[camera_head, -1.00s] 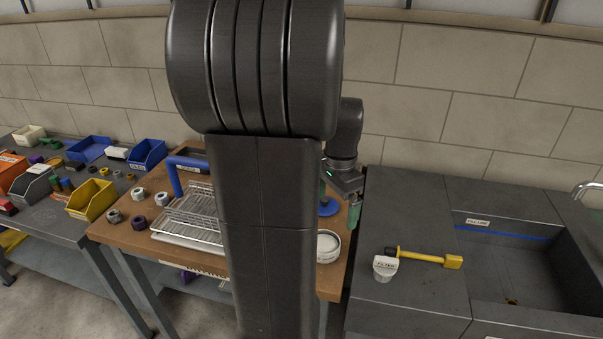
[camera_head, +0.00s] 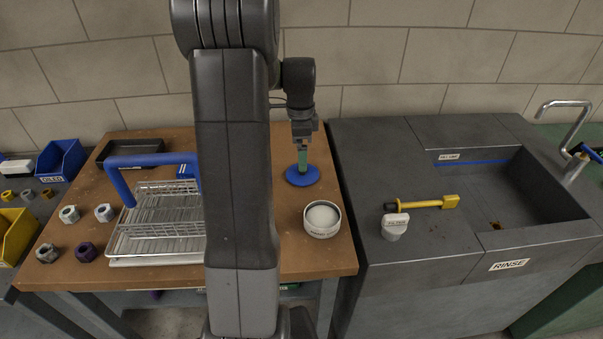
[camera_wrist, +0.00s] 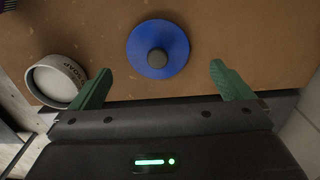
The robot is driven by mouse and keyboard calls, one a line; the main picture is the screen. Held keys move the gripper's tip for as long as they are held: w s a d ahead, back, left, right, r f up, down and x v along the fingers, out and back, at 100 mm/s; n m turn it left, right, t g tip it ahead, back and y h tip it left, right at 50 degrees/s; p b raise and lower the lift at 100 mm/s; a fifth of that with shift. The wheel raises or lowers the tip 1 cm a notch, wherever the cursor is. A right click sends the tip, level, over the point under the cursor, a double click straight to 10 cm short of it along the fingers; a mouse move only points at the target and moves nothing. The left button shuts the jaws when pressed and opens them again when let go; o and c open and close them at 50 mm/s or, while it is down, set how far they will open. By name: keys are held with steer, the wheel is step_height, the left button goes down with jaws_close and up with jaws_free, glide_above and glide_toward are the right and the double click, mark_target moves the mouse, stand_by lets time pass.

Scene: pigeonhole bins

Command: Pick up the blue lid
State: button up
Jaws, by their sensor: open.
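The blue lid (camera_head: 303,176) is a flat round disc lying on the wooden table near its right side. In the wrist view the blue lid (camera_wrist: 176,58) shows a dark round knob at its centre. My gripper (camera_head: 303,160) appears over the lid in the head view. In the wrist view my gripper (camera_wrist: 158,84) is open and empty, with its green fingers spread wide. The lid lies ahead of and between the fingertips, not gripped. Part of the lid is hidden behind the gripper in the head view.
A round container with white contents (camera_head: 322,219), labelled soap in the wrist view, stands in front of the lid. A wire rack (camera_head: 160,222) with a blue handle is left. A sink (camera_head: 510,205) and a yellow-handled tool (camera_head: 425,203) are right. Table around the lid is clear.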

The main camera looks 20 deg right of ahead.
steer(key=shift+s+d+f+p, duration=0.15)
steer(key=shift+f+p, duration=0.1)
steer(key=shift+f, duration=1.45)
steer(key=shift+s+d+f+p, duration=0.1)
steer(key=shift+f+p, duration=0.1)
steer(key=shift+f, duration=1.45)
steer(key=c, duration=1)
